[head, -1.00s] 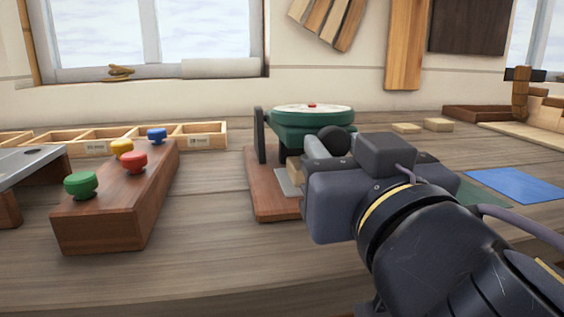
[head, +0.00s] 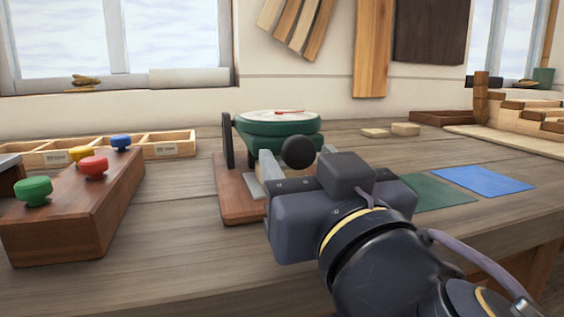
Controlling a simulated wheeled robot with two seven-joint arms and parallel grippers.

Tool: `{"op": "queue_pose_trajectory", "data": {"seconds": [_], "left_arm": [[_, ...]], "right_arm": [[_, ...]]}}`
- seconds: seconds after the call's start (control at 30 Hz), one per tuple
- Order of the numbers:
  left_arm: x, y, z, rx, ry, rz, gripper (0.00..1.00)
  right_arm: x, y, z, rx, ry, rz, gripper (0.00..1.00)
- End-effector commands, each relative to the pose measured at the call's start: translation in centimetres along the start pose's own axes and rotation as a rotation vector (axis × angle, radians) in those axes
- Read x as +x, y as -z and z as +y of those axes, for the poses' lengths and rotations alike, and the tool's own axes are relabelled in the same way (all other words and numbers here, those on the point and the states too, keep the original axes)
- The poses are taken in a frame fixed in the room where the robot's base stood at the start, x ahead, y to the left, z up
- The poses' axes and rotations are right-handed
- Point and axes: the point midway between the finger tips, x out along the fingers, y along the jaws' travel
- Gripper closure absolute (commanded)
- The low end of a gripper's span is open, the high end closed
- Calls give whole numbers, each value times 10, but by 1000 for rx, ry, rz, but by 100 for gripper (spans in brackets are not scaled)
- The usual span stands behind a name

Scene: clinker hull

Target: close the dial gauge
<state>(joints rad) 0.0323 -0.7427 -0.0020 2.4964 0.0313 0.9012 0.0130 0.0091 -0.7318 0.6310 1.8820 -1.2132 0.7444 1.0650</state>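The dial gauge (head: 277,130) is a green round body with a white face and a red needle. It stands on a brown wooden base (head: 238,200) in the middle of the bench. A dark upright plate (head: 227,140) rises at its left side. A black ball knob (head: 298,152) is in front of the green body. My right gripper (head: 299,158) is at the knob, with one grey finger to its left and one to its right. The fingers look apart; contact with the knob cannot be told. My gripper's housing hides part of the base. My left gripper is not in view.
A wooden block with several coloured knobs (head: 80,200) stands at the left, before a compartment tray (head: 168,146). Green (head: 432,192) and blue (head: 484,181) sheets lie right of my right gripper. Wooden pieces stand at the far right. The front bench strip is clear.

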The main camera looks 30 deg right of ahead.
Motion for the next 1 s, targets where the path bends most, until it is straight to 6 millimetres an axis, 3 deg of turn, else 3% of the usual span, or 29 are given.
{"op": "queue_pose_trajectory", "data": {"seconds": [0.27, 0.7, 1.0], "left_arm": [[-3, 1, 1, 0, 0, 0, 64], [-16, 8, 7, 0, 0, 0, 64], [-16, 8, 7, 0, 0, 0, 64]], "right_arm": [[-8, 3, 0, 0, 0, 4, 44], [-73, 2, 0, 0, 0, 3, 44], [-78, 0, 0, 0, 0, 0, 44]]}}
